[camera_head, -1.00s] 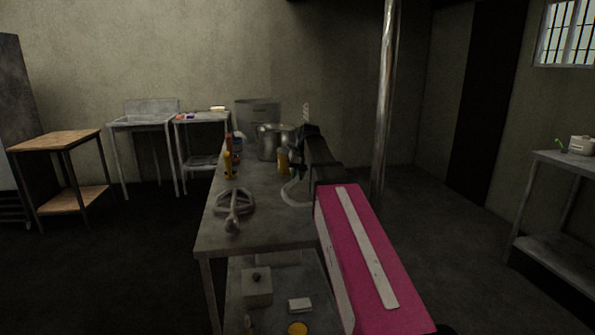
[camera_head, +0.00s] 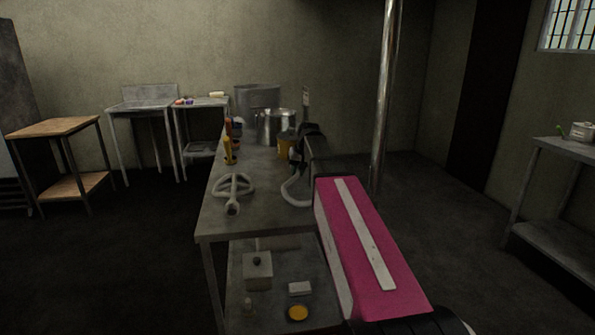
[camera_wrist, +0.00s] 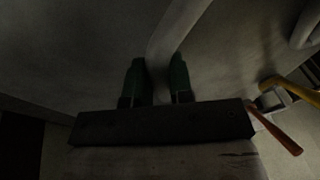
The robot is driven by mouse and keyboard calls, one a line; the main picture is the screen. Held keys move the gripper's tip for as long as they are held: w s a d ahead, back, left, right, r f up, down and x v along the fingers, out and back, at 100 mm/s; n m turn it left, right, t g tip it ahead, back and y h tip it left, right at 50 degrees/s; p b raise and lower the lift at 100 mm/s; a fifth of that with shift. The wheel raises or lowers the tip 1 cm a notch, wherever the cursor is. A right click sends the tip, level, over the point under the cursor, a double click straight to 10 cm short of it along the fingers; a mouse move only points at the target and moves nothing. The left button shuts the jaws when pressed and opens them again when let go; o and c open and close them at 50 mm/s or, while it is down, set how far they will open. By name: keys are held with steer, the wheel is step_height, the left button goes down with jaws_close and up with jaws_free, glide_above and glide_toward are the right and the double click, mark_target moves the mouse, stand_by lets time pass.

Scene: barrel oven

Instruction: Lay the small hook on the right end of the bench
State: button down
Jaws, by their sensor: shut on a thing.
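The small hook is a pale grey curved piece (camera_head: 291,191) at the right edge of the bench (camera_head: 265,224) in the head view. My gripper's green fingers (camera_wrist: 160,75) are shut on it in the wrist view, where its shaft (camera_wrist: 174,38) runs up from between them.
A yellow container (camera_head: 286,147), a metal pot (camera_head: 275,127) and yellow-handled tools (camera_head: 229,152) stand farther back on the bench. The wrist view shows yellow and red handles (camera_wrist: 280,135) at right. A box (camera_head: 257,270) sits on the lower shelf. The near bench top is bare.

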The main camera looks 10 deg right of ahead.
steer(key=shift+f, duration=0.15)
stand_by(0.3)
steer(key=c, duration=0.9)
jaws_free()
